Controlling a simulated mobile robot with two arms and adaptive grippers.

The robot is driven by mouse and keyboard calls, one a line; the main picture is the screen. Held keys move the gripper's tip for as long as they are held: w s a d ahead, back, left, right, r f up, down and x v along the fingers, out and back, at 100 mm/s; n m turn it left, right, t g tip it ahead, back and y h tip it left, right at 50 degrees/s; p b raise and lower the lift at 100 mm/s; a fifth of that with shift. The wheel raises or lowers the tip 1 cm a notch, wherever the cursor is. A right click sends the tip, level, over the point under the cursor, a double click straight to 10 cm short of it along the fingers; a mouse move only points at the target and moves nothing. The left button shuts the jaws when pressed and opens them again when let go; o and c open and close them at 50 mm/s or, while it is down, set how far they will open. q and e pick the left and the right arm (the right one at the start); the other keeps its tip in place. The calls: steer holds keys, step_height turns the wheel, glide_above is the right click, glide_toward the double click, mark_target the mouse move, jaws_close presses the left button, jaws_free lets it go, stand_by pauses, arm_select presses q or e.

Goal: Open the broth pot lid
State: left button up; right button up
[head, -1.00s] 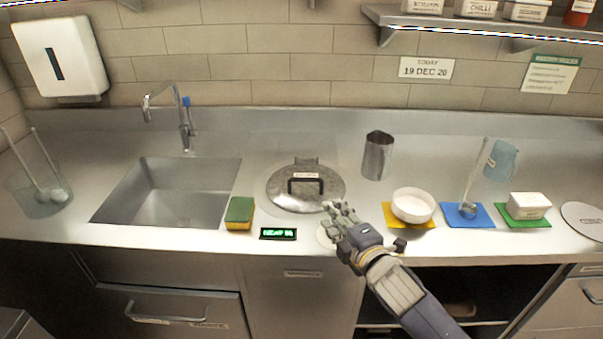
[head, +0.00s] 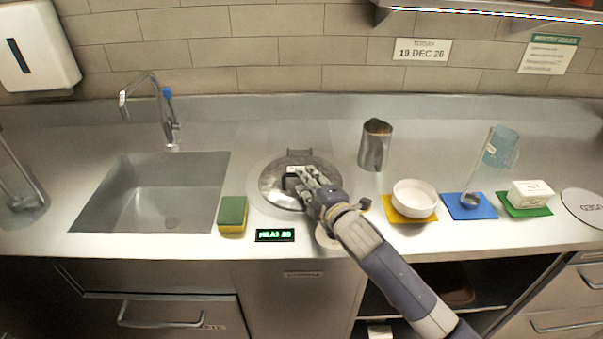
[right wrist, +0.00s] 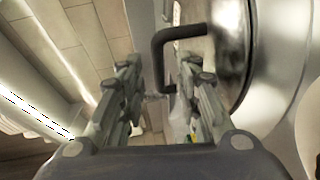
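The broth pot lid (head: 268,192) is a round steel disc lying flat in the counter, with a dark handle across its middle. My right gripper (head: 303,178) is over the lid's right part, its fingers at the handle. In the right wrist view the dark handle (right wrist: 158,52) is a bent bar between and just beyond the two fingertips of the gripper (right wrist: 157,72). The fingers are apart, with a clear gap between them. Contact with the handle cannot be told. My left gripper is not in view.
A sponge (head: 233,213) and a small green-lit display (head: 275,235) lie in front of the lid. A sink (head: 150,190) is to the left. A steel jug (head: 375,145) stands behind right. A white bowl (head: 414,196) sits on a yellow mat (head: 396,216) to the right.

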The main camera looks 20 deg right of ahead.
steer(key=x, duration=0.2)
steer(key=shift+w, duration=0.35)
steer(key=shift+w+a+f, duration=0.15)
steer(key=shift+w+f, duration=0.05)
steer(key=shift+w, duration=0.5)
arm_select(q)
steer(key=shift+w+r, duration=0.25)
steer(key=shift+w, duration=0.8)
arm_select(e)
jaws_close()
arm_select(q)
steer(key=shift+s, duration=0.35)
